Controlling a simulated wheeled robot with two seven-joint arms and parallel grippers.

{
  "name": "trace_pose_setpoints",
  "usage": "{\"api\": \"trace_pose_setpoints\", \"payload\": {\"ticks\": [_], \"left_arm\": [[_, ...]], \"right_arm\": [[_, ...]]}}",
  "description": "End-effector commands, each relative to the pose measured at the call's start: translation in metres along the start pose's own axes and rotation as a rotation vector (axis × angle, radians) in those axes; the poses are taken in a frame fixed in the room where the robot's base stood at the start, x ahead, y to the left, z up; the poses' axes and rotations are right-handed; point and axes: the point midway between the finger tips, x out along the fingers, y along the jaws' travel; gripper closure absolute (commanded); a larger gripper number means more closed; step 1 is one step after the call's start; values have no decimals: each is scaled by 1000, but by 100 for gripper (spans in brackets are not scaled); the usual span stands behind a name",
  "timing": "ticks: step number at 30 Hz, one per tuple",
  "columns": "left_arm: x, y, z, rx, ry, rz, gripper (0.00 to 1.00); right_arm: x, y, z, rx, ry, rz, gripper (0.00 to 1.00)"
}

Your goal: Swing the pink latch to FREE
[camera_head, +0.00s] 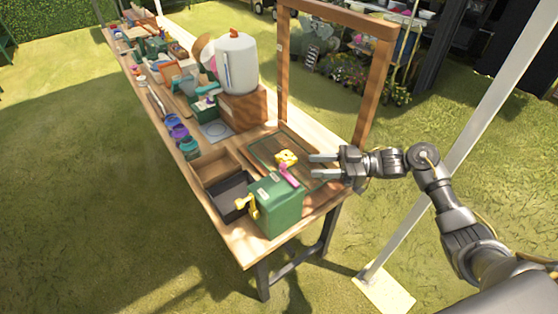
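The pink latch (289,174) sits on the back top edge of a green box (279,208) near the front end of the table. A yellow piece (286,157) shows just beyond the latch; I cannot tell whether they are joined. No FREE marking is readable at this size. My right gripper (312,167) comes in from the right. Its two fingers are spread, with nothing between them, and they point left towards the latch, a short way to its right. My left gripper is not in view.
A yellow handle (246,206) sticks out of the box's left side. A dark tray (232,190) and wooden tray (215,166) lie left of it. A wooden frame (374,95) rises behind my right gripper. A white canister (237,65) stands further back. Space right of the table is open.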

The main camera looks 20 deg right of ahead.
Motion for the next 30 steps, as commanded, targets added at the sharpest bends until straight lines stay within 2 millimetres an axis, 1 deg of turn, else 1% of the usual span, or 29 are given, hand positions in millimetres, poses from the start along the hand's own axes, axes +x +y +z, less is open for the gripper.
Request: {"api": "trace_pose_setpoints", "payload": {"ticks": [3,7,12,15,18,22,30], "left_arm": [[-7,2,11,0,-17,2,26],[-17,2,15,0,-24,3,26],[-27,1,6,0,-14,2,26],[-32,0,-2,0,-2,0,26],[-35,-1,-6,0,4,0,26],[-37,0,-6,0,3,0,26],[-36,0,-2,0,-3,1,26]], "right_arm": [[13,0,-3,1,4,-2,61],[36,0,-4,1,4,-2,61],[68,0,-4,1,4,-2,61],[84,0,-4,1,4,-1,61],[95,0,-3,0,3,0,61],[104,0,-1,1,1,0,61],[106,0,0,-1,0,0,61]]}}
